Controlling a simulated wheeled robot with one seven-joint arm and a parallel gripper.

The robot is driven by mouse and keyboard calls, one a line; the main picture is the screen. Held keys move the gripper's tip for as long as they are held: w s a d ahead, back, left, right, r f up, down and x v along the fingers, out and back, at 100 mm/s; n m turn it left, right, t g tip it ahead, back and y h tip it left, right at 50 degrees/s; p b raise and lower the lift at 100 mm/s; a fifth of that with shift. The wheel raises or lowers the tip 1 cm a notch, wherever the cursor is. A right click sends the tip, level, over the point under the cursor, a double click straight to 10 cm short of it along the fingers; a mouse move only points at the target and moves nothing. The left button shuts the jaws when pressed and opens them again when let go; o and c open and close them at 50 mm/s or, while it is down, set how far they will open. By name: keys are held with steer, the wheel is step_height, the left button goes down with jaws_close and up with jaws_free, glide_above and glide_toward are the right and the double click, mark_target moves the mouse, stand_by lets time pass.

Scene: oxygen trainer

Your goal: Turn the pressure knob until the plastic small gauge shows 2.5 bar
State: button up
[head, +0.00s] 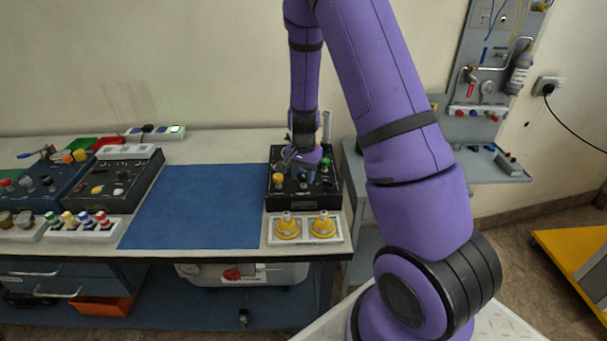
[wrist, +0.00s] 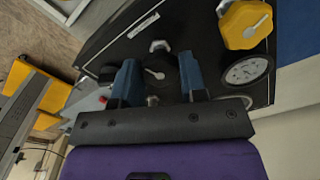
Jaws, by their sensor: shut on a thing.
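The black trainer panel (head: 292,201) sits on the bench, with my gripper (head: 302,158) over its upper part. In the wrist view my gripper (wrist: 159,79) has its two blue fingers on either side of a round black knob (wrist: 163,68) with a pale pointer line, and is shut on it. I cannot read a label naming it the pressure knob. Another round dial (wrist: 236,101) is partly hidden by my gripper.
A yellow knob (wrist: 245,23) is on the panel close to the right finger. A white tray with two yellow fittings (head: 304,240) stands in front of the panel. A blue mat (head: 195,205) to its left is clear. More trainer boxes (head: 118,187) stand farther left.

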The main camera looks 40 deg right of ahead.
stand_by(0.3)
steer(key=o, duration=0.9)
steer(key=shift+r, duration=0.15)
step_height(320, 180, up, 11)
steer(key=shift+f, duration=0.2)
step_height(320, 180, up, 9)
steer(key=n+t, duration=0.1)
steer(key=n, duration=0.2)
glide_above(303, 175)
steer(key=s+a, duration=0.4)
steer(key=s+a+r+n+t, duration=0.1)
steer(key=s+a+r+n, duration=0.25)
steer(key=s+r, duration=0.3)
steer(key=s+a+r+n+t, duration=0.2)
steer(key=s+a+r, duration=0.2)
steer(key=s+r, duration=0.3)
steer(key=s+n, duration=0.1)
steer(key=s, duration=0.2)
steer(key=s+a+n, duration=0.1)
steer(key=s, duration=0.2)
steer(key=s+r+n+t, duration=0.1)
steer(key=s, duration=0.2)
steer(key=shift+s+a+r+n, duration=0.1)
steer(key=shift+s+a+n, duration=0.15)
steer(key=shift+a, duration=0.1)
